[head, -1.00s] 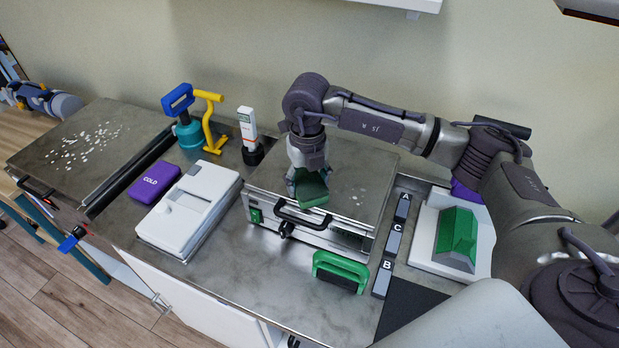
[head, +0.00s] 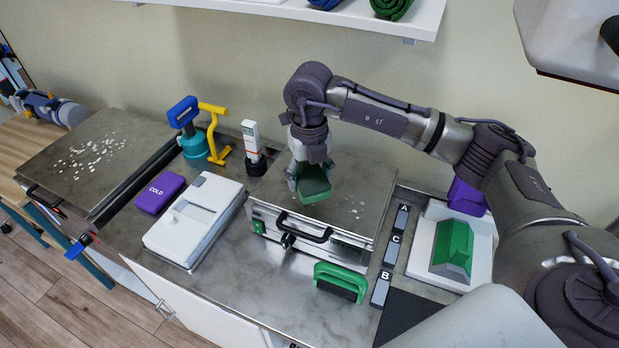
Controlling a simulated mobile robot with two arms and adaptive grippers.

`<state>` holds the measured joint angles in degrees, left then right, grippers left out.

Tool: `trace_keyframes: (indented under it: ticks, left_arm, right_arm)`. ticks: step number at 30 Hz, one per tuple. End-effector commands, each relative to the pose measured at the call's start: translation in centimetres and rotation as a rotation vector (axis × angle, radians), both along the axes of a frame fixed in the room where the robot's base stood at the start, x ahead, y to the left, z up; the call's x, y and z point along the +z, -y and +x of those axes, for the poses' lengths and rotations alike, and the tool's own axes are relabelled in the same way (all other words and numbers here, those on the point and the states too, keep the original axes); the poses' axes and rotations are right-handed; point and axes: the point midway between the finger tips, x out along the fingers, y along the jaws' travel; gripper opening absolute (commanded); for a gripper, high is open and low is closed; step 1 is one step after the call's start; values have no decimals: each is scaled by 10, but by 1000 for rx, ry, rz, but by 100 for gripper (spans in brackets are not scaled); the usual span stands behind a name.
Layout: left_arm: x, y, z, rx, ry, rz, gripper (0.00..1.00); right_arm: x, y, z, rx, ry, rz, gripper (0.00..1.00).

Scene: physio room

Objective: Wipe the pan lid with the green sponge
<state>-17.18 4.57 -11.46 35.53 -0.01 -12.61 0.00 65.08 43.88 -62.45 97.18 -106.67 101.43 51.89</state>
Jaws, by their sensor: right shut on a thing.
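My right gripper (head: 312,176) points down over the pan lid at the middle of the counter. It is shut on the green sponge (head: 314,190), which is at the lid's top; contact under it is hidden. The grey metal pan lid (head: 350,176) has a dark bar handle on its front side. A few small white specks lie on it to the right of the sponge. A second grey metal lid (head: 60,135) at the left carries many white specks. My left gripper is not in view.
Left of the lid are a white box (head: 195,218), a purple COLD pack (head: 159,193), a blue-and-teal pump (head: 188,130) and a white bottle (head: 251,138). A green-handled brush (head: 341,278) lies in front. A green block (head: 453,247) sits on a white tray at right.

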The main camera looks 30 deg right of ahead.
Motion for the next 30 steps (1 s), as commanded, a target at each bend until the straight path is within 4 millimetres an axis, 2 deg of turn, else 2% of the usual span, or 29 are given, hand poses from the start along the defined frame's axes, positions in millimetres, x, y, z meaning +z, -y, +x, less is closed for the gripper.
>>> trace_keyframes:
  ticks: [8, 18, 30]
  left_arm:
    - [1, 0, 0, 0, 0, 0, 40]
    - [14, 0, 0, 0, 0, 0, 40]
    - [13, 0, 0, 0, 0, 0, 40]
  right_arm:
    - [3, 0, 0, 0, 1, 0, 38]
    - [30, 0, 0, 0, 0, 1, 38]
    - [29, 0, 0, 0, 0, 1, 38]
